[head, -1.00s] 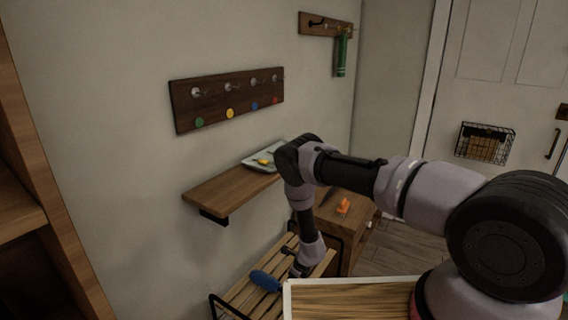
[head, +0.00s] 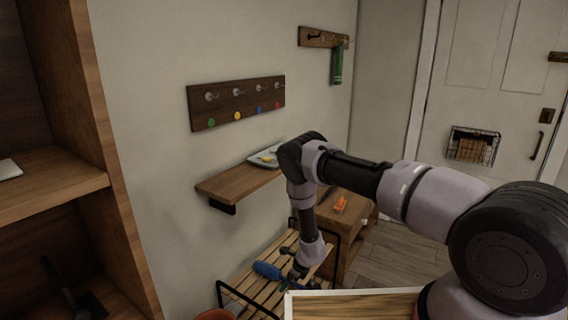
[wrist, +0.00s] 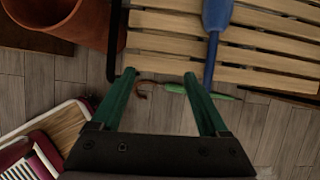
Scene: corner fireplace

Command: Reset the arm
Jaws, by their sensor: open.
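My arm reaches down over a slatted wooden bench in the head view. My gripper (wrist: 159,78) shows in the wrist view as two green fingers, spread apart with nothing between their tips. In the head view its end (head: 298,271) is small and dark, low over the bench. A blue-handled tool (wrist: 216,14) lies on the bench slats (wrist: 166,42). Its narrow blue shaft runs down close to the right finger; I cannot tell whether they touch. The blue tool also shows in the head view (head: 266,270), just left of my gripper.
A thin green and reddish item (wrist: 172,88) shows beyond the fingers, near the bench edge. A terracotta pot (wrist: 72,18) is at upper left. A wall shelf (head: 236,184) with a tray (head: 262,158) is beside my arm. A wooden cabinet (head: 350,220) stands behind; shelving (head: 50,185) is left.

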